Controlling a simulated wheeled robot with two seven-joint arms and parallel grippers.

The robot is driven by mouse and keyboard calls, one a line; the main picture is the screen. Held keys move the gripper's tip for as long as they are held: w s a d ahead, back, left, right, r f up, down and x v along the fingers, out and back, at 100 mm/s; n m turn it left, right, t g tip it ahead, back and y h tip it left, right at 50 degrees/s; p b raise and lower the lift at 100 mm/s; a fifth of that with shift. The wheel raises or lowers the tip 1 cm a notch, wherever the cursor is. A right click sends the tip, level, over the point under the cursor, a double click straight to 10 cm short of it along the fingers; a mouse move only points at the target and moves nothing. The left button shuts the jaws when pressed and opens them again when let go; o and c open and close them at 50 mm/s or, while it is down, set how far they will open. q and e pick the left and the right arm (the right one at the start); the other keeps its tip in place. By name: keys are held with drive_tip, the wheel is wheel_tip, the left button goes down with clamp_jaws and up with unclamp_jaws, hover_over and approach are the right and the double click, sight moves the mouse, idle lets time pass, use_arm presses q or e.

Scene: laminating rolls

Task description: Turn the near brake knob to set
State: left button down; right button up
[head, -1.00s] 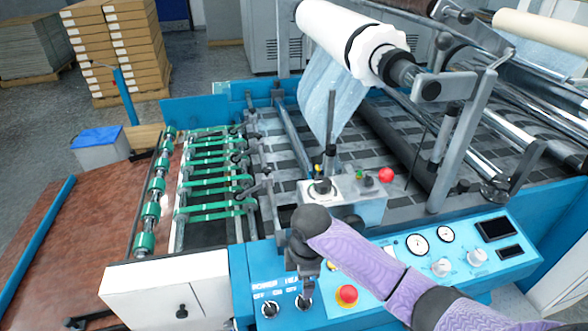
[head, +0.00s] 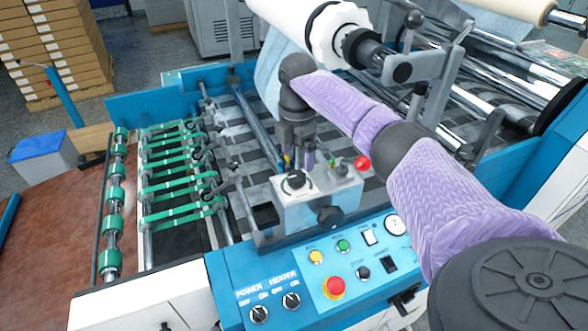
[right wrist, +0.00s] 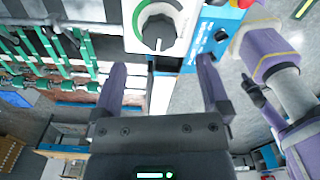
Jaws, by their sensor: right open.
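A black knob (head: 295,181) with a white pointer line sits on top of a pale grey box on the machine, behind the blue control panel. I take it for the near brake knob. In the right wrist view the knob (right wrist: 158,32) shows at the top, with a green arc on its dial; its markings are not readable. My right gripper (head: 298,163) points down, just above and behind the knob in the head view. In the right wrist view the gripper (right wrist: 161,85) is open and empty, its purple fingers apart. My left gripper is not in view.
The blue panel (head: 240,280) carries a red button (head: 334,287) and switches. The white film roll (head: 318,30) hangs behind my arm.

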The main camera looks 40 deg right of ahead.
sight(297, 175)
wheel_tip(297, 175, down, 6)
drive_tip(key=shift+r, duration=0.1)
